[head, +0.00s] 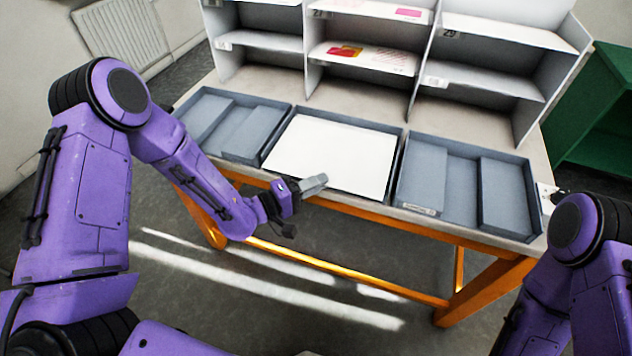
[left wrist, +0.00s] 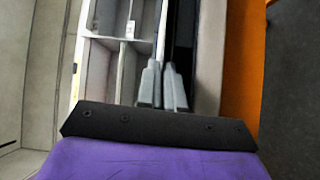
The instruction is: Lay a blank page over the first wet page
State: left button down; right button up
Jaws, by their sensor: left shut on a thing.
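A blank white page (head: 335,150) lies across the middle grey tray (head: 402,145) on the table, covering most of it. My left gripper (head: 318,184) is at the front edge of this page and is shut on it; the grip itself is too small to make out. In the left wrist view the two grey fingers (left wrist: 162,88) are close together, and the thin page between them cannot be made out. A page with red and yellow patches (head: 345,51) lies on the middle shelf; whether it is wet cannot be told. My right gripper is out of view.
Grey trays with flat grey panels stand left (head: 285,112) and right (head: 447,172) of the middle one. A grey shelf unit (head: 415,85) rises behind. Another sheet with a pink patch (head: 408,12) lies higher. A green cabinet (head: 595,145) stands right.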

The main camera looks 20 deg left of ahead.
pick_arm(q)
jog(key=c, duration=1.2)
grip_release()
